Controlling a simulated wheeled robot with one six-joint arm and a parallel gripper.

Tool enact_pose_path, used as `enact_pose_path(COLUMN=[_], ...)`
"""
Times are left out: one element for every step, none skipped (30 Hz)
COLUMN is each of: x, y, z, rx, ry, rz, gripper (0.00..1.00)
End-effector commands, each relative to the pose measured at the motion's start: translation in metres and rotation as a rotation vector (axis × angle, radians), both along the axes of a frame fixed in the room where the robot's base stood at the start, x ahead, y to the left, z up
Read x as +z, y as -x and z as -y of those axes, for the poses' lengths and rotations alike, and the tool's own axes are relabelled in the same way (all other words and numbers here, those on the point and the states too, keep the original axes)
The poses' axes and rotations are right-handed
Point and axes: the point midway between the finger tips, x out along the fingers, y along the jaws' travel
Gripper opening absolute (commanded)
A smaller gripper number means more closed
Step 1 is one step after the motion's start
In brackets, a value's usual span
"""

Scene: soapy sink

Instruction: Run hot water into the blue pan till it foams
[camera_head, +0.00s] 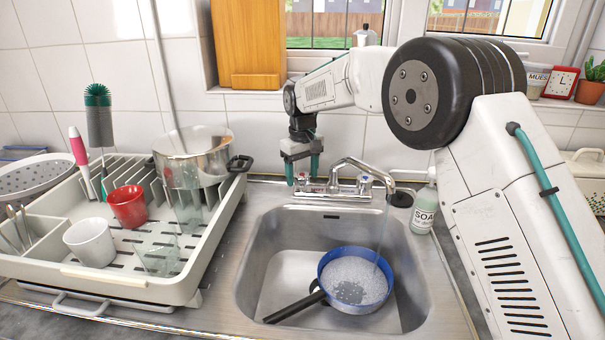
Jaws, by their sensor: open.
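The blue pan (328,264) sits in the steel sink basin, its black handle (294,308) pointing to the lower left. White foam (352,274) covers most of the water in it, with a darker patch near the front. A thin stream of water (383,230) runs from the faucet spout (388,186) into the pan. The faucet (335,187) has a knob on either side of its base; one shows blue. My gripper (303,178) is open and points down at the left knob, its fingers on either side of it. Whether they touch the knob cannot be told.
A dish rack (120,283) with a steel pot (190,150), a red cup (128,206), a white cup (90,242) and glasses stands left of the sink. A soap bottle (423,212) stands right of the faucet. The left part of the basin is clear.

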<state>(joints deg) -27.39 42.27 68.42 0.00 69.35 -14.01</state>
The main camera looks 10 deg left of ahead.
Motion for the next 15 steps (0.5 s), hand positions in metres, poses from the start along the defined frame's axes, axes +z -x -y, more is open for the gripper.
enact_pose_path(x=[0.005,0.009,0.015,0.02,0.025,0.032,0.038,0.043,0.05,0.055,0.059,0.064,0.067,0.069,0.072], y=[0.0,-0.001,-0.001,-0.001,-0.001,-0.001,-0.001,-0.001,-0.001,0.0,-0.001,-0.001,-0.001,-0.001,-0.001], z=[0.0,0.0,0.0,0.0,0.0,0.0,0.0,0.0,0.0,0.0,0.0,0.0,0.0,0.0,0.0], rx=[0.0,0.0,0.0,0.0,0.0,0.0,0.0,0.0,0.0,0.0,0.0,0.0,0.0,0.0,0.0], ry=[-0.001,-0.001,-0.001,-0.001,-0.002,-0.002,-0.001,-0.002,-0.002,-0.002,-0.002,-0.001,-0.001,-0.001,-0.001], rz=[0.003,0.003,0.003,0.003,0.004,0.004,0.003,0.004,0.004,0.004,0.004,0.003,0.003,0.003,0.002], gripper=[0.65,0.65,0.65,0.65,0.65,0.65,0.65,0.65,0.65,0.65,0.65,0.65,0.65,0.65,0.65])
